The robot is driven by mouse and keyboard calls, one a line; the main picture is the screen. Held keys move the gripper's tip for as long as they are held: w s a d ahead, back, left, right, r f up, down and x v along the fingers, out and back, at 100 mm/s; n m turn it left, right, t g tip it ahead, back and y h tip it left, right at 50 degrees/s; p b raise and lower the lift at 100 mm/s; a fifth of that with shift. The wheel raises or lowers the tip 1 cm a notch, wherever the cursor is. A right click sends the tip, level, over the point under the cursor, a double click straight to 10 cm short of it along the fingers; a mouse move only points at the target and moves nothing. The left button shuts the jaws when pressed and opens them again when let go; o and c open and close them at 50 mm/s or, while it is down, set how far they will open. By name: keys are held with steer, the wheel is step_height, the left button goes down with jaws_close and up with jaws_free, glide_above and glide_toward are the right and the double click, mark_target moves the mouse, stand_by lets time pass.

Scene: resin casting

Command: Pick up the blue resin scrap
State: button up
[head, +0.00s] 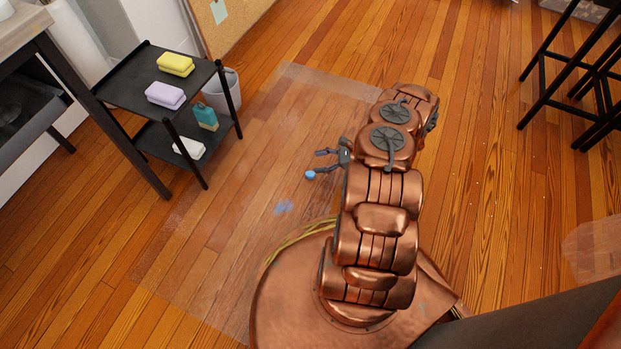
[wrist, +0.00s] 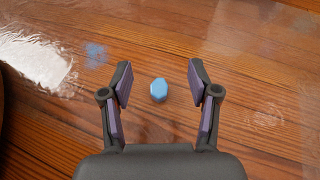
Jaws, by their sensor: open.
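The blue resin scrap (wrist: 158,90) is a small, faceted, light blue piece. In the wrist view it lies between the two fingers of my gripper (wrist: 160,82), with clear gaps on both sides. In the head view the scrap (head: 310,174) shows by the fingertips of my gripper (head: 318,163), over the plastic-covered floor. My gripper is open and empty, and its purple-padded fingers do not touch the scrap. How high the fingers are above the floor is hard to tell.
A blue smear (head: 283,208) marks the clear plastic sheet (head: 200,262) on the wooden floor. A black cart (head: 120,95) with sponges (head: 175,64) and a teal bottle (head: 205,117) stands at left, a grey bin (head: 220,88) behind it. Black stools (head: 560,85) stand at far right.

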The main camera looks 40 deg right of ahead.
steer(key=m, duration=0.1)
glide_toward(311, 174)
steer(key=a, duration=0.1)
steer(key=w+a, duration=0.1)
steer(key=shift+w+a+r+t+h+b, duration=0.15)
steer(key=shift+w+a+t+h+b, duration=0.15)
steer(key=shift+t+h, duration=0.1)
steer(key=shift+f, duration=0.2)
steer(key=shift+b+x, duration=0.6)
steer(key=shift+x, duration=0.55)
steer(key=w+a+f+b, duration=0.2)
steer(key=a+f, duration=0.1)
steer(key=shift+w+b, duration=0.35)
steer(key=shift+b, duration=0.05)
steer(key=shift+w+a, duration=0.15)
steer(key=shift+w, duration=0.05)
steer(key=shift+r, duration=0.1)
steer(key=c, duration=1.1)
steer(key=shift+o, duration=0.2)
